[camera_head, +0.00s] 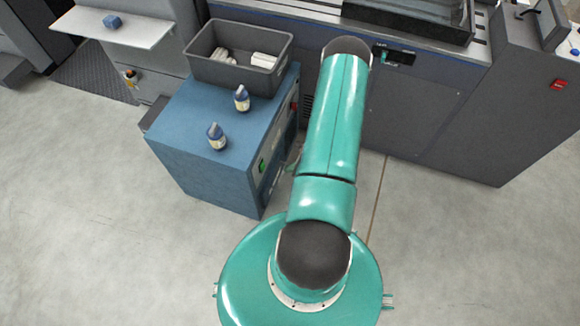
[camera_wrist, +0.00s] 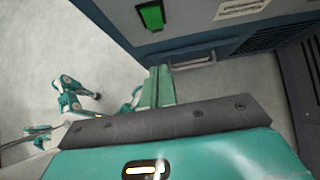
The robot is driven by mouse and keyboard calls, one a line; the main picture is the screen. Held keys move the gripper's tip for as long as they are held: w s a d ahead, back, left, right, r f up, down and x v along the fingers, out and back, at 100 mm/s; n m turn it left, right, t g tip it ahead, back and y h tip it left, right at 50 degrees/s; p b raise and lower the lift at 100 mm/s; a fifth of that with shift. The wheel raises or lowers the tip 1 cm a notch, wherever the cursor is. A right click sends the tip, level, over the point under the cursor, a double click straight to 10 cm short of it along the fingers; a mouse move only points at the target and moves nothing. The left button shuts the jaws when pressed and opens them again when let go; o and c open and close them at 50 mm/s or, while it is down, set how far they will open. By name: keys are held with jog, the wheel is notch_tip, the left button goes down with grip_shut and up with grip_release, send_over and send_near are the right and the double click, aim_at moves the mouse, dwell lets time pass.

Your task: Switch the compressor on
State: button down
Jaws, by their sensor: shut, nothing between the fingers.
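The compressor appears to be the blue cabinet (camera_head: 200,165) left of my arm in the head view. Its right-hand side carries a small green switch (camera_head: 262,166) near the front and a red part (camera_head: 293,106) farther back. A gap to the switch shows. In the head view my arm hides most of the gripper.
A grey bin (camera_head: 200,68) with white items and two blue-capped bottles (camera_head: 216,136) (camera_head: 241,98) stand on the cabinet. A large grey machine (camera_head: 430,115) stands behind and right of my arm. A pale label (camera_wrist: 241,9) and vent (camera_wrist: 275,32) are beside the switch. The front floor is open.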

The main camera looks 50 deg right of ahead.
aim_at(263, 167)
jog(key=w+a+f, duration=0.3)
jog(key=w+f, duration=0.2)
jog(key=w, duration=0.3)
jog(key=shift+w+f, duration=0.1)
jog(key=shift+w+f, duration=0.1)
jog(key=shift+w, duration=0.1)
dwell(0.3)
jog(key=shift+w+a+r, duration=0.1)
jog(key=shift+w+r, duration=0.05)
jog(key=shift+r, duration=0.7)
